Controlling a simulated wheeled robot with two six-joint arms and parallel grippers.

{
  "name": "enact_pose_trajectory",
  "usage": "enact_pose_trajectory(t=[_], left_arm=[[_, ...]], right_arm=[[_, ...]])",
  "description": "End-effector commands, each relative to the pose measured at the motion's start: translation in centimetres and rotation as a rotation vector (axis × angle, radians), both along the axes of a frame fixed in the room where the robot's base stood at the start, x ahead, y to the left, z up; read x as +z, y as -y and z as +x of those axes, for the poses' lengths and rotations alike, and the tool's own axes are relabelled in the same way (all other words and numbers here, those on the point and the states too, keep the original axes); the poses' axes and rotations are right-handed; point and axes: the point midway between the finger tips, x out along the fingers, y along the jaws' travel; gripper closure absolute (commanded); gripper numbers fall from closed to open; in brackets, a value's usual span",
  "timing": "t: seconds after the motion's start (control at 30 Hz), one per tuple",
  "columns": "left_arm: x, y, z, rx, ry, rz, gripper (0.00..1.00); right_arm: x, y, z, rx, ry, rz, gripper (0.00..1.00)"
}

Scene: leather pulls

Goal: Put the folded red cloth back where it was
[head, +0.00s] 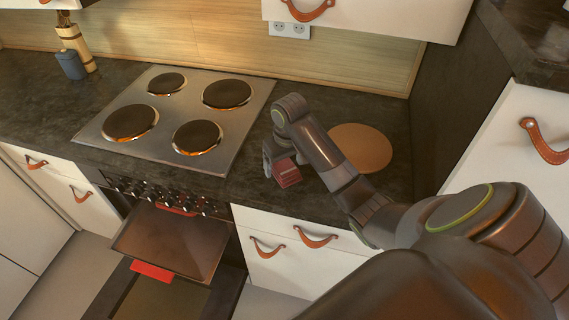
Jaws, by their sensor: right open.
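A small dark red folded thing (286,173), which looks like the folded red cloth, is at the counter's front edge, right of the stove. My right gripper (277,162) is right at it, fingers pointing down and open. The gripper and wrist hide part of the cloth, and I cannot tell whether the fingers touch it or whether it rests fully on the counter. My left gripper is not in view.
A round wooden board (362,146) lies right of the cloth, partly behind my right arm. The stove (180,115) has several burners. Below it the oven is open, with a tray (170,242) and a bright red piece (152,271) low in front. The counter's back left holds a blue-grey container (70,64).

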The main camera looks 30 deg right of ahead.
Motion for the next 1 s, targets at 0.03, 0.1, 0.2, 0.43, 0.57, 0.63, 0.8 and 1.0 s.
enact_pose_trajectory(t=[0.03,0.1,0.2,0.43,0.57,0.63,0.8,1.0], left_arm=[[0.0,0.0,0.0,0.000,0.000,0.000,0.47],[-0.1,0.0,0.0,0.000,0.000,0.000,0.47],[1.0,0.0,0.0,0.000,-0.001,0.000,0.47],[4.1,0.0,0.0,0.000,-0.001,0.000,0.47],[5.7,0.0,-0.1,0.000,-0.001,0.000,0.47],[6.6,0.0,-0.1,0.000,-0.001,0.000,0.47],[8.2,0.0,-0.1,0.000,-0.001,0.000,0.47],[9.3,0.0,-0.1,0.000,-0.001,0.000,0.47]], right_arm=[[0.7,0.0,0.0,0.000,0.004,-0.001,0.20],[1.9,0.1,-0.1,0.001,0.006,-0.002,0.20],[4.0,0.0,-0.4,0.000,0.001,-0.001,0.20],[6.8,0.0,-0.7,0.000,0.000,0.000,0.20],[8.2,-0.1,-0.9,0.000,-0.001,0.000,0.20],[9.0,-0.1,-1.0,0.000,-0.001,0.000,0.20],[10.6,-0.1,-1.2,0.000,0.000,0.001,0.20],[11.6,-0.1,-1.4,0.000,0.000,0.001,0.20]])
